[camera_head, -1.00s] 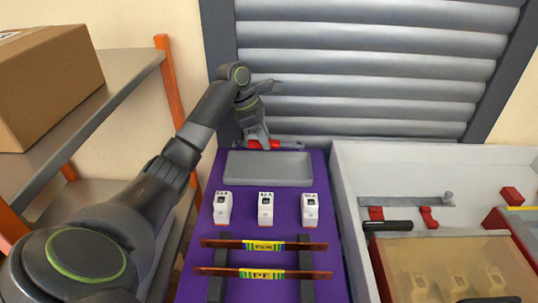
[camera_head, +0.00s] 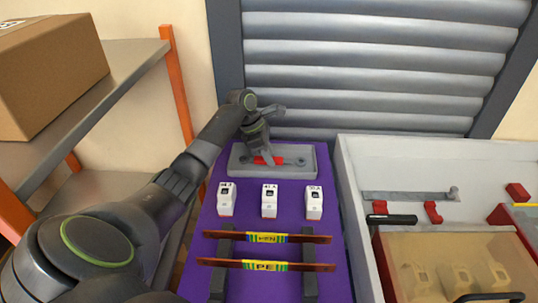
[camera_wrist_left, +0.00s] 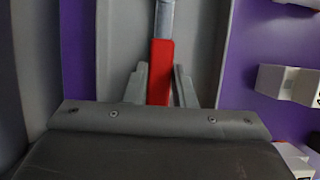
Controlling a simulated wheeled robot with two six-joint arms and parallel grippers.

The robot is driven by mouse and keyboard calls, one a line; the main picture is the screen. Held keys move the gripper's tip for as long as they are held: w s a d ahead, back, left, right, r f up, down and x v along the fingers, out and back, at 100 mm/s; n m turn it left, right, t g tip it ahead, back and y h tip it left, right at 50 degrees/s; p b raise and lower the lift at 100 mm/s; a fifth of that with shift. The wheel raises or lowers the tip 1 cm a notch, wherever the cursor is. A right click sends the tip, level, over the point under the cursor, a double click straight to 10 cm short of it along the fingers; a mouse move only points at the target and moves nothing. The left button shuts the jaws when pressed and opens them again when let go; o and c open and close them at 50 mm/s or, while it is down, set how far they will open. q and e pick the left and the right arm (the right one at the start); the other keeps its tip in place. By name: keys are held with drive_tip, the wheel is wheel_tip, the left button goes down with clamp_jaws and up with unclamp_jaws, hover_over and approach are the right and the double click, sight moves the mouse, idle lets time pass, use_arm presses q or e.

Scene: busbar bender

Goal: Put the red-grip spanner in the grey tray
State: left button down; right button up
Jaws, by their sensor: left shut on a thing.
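The red-grip spanner (camera_head: 284,160) lies over the floor of the grey tray (camera_head: 308,174), its metal shaft pointing right in the head view. My left gripper (camera_head: 264,158) is shut on its red handle, inside the tray outline. The left wrist view shows the red grip (camera_wrist_left: 159,62) between the two grey fingertips (camera_wrist_left: 160,82), with the metal shaft running up and out of frame. The tray floor (camera_wrist_left: 122,30) shows on both sides of it. I cannot tell whether the spanner touches the floor. My right gripper is out of view.
Three white breaker-like blocks (camera_head: 270,201) stand in a row on the purple mat (camera_head: 246,202) in front of the tray. Two labelled copper bars (camera_head: 305,238) lie on dark supports nearer me. A white-walled bin (camera_head: 395,160) stands right; a shelf (camera_head: 130,60) with a carton is left.

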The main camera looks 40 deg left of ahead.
use_arm(q)
drive_tip(key=c, duration=1.2)
unclamp_jaws()
drive_tip(key=v, duration=1.2)
